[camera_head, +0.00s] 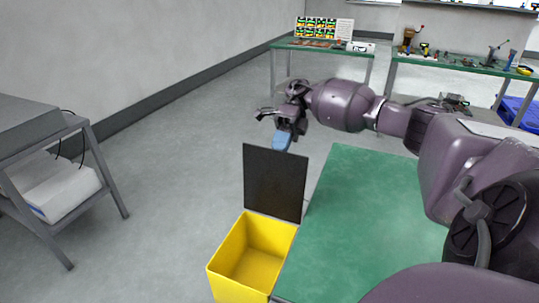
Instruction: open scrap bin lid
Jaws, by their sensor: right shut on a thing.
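The yellow scrap bin (240,263) stands on the floor at the bottom middle, left of a green-topped table. Its black lid (274,183) stands upright at the bin's far side, and the bin's mouth is open and looks empty inside. My right gripper (285,130) is above the lid's top edge, shut on a blue object (282,141). The blue object is small and partly hidden by the fingers; I cannot tell whether it touches the lid. My left gripper is not in view.
The green table (365,220) lies right of the bin, under my right arm. A grey rack (85,150) with white boxes stands at the left. Benches (320,47) with tools stand at the back. A blue crate (515,113) is at the far right. The floor left of the bin is clear.

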